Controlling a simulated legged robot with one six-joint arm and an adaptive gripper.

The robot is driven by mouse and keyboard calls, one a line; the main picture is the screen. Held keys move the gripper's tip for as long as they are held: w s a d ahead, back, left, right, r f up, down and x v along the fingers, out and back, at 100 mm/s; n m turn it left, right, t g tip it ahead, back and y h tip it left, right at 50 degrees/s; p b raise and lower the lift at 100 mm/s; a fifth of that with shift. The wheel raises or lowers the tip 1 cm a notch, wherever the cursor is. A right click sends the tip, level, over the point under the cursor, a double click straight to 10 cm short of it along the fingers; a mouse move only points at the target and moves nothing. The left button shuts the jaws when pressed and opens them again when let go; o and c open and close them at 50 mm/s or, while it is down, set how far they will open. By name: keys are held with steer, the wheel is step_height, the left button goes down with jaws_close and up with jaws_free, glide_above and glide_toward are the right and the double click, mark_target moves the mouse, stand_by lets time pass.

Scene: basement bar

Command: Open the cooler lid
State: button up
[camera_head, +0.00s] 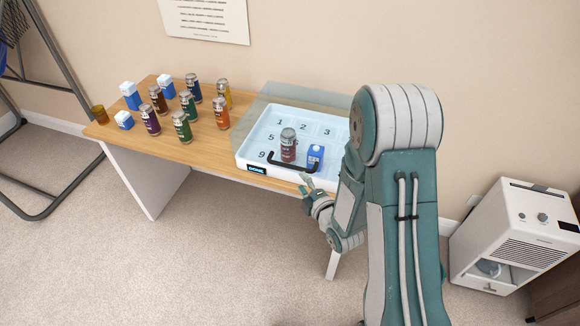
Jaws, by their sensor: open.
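The cooler (250,150) is a white open-topped-looking box with numbered compartments, at the right end of the wooden table. A clear, faintly tinted lid (275,92) shows over its back and left edges; its exact angle is hard to tell. A black bar handle (280,167) runs along the front side. A dark red can (288,146) and a blue carton (315,157) show inside. My gripper (306,184) is open and empty at the cooler's front edge, just below the handle's right end. I cannot tell whether it touches the handle. My arm hides the cooler's right side.
A white appliance (515,235) stands on the right. The carpet in front is clear.

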mark_target(290, 167)
steer(key=x, duration=0.8)
steer(key=shift+w+a, duration=0.1)
steer(key=shift+w, duration=0.05)
steer(key=shift+c, duration=0.4)
jaws_close()
